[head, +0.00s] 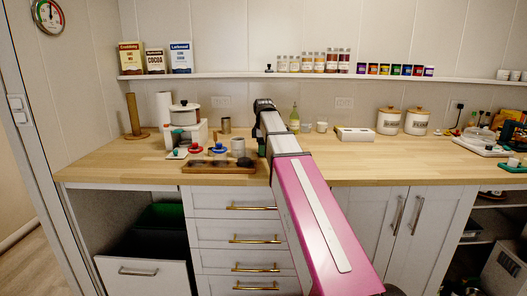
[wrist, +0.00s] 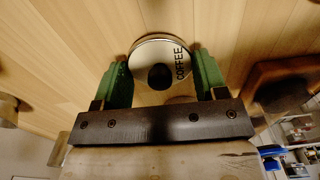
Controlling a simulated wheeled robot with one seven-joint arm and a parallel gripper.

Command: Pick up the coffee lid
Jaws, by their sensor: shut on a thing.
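The coffee lid (wrist: 152,55) is a round, pale disc with a dark rim, a dark round knob in the middle and the word COFFEE near its right edge. It shows in the wrist view between the two green fingers of my gripper (wrist: 162,64). My gripper is shut on it, one finger on each side. The wooden counter shows behind it; whether the lid touches anything below cannot be told. In the head view my arm hides the lid and most of my gripper.
A wooden tray (head: 222,167) with small items lies left of my arm, with a pot (head: 184,114) behind it. A green bottle (head: 294,122) and a white box (head: 354,134) stand at the back. Two white canisters (head: 389,122) stand further right. The counter (head: 380,162) right of my arm is clear.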

